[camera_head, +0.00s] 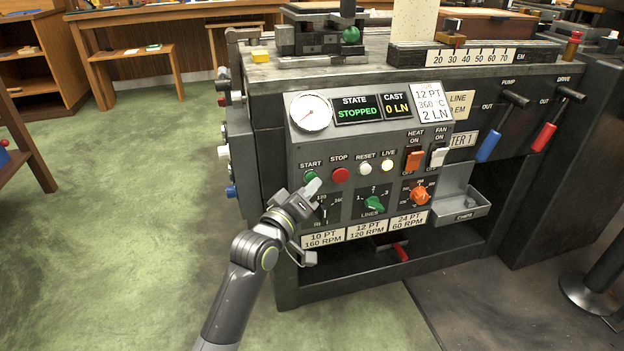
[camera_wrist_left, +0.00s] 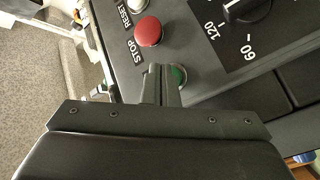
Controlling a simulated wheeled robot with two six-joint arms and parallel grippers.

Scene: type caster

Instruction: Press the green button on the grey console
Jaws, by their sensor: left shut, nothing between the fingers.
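The grey console (camera_head: 345,150) stands on the front of a dark machine. Its green button (camera_head: 309,176) sits under the label START, left of the red STOP button (camera_head: 340,175). My left gripper (camera_head: 313,187) is shut and empty, with its fingertips right at the green button. In the left wrist view the green button (camera_wrist_left: 179,75) shows beside the fingertips (camera_wrist_left: 161,70), partly hidden by one finger. I cannot tell whether they touch. The state display (camera_head: 357,109) reads STOPPED. My right gripper is not in view.
Below are a green LINES knob (camera_head: 374,204) and an orange knob (camera_head: 420,195). A metal tray (camera_head: 463,211) juts out at the right. The green floor at left is free.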

